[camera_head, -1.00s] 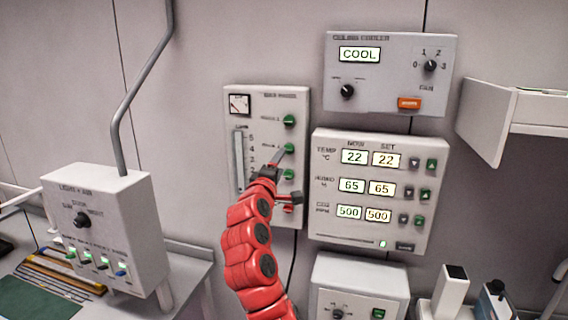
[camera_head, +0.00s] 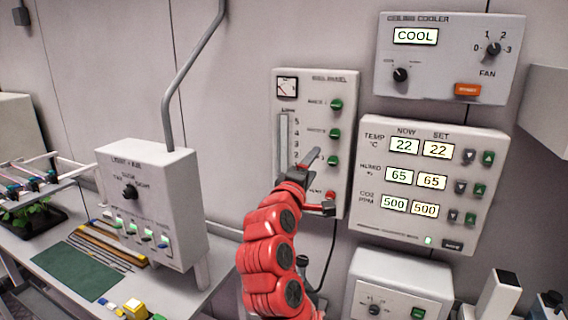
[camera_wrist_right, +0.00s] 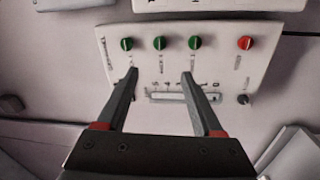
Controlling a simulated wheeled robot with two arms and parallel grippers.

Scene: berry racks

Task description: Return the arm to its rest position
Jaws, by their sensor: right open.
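My right arm (camera_head: 272,255) is red and reaches up from the bottom of the head view. Its gripper (camera_head: 318,182) is in front of the lower part of a pale wall panel (camera_head: 285,215) with green knobs, a red knob and a gauge. In the right wrist view, the two dark fingers of my right gripper (camera_wrist_right: 160,76) are spread apart with nothing between them. The same panel (camera_wrist_right: 222,70) lies beyond the fingertips, with its green knobs and red knob clear of them. My left gripper does not show.
A light control box (camera_head: 165,200) with a grey pole stands on the bench at left. A climate display panel (camera_head: 450,240) and a cooler panel (camera_head: 440,85) hang at right. Another box (camera_head: 400,275) sits below them. A plant tray (camera_head: 35,222) is at far left.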

